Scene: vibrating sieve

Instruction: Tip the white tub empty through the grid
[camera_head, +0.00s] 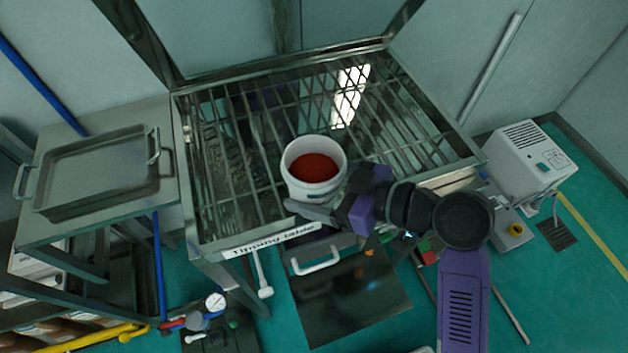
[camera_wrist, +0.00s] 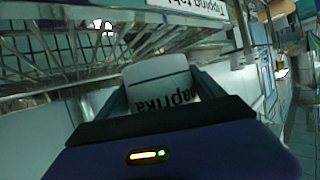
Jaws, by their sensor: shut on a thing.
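The white tub (camera_head: 314,187) shows in the head view near the front edge of the grid, upright, with red powder (camera_head: 313,167) inside. In the wrist view the tub (camera_wrist: 157,78) sits between the fingers, and part of its label reads "aprika", upside down. My gripper (camera_head: 322,211) is shut on the tub from the front right. The metal grid (camera_head: 225,165) lies in the frame of the tipping table, behind and around the tub in the head view. Whether the tub touches the grid I cannot tell.
A side table with an empty metal tray (camera_head: 95,205) stands at the left. A white control box (camera_head: 530,155) stands at the right. Panels rise behind the grid. A dark plate (camera_head: 345,300) lies in front of the tipping table. Most of the grid is bare.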

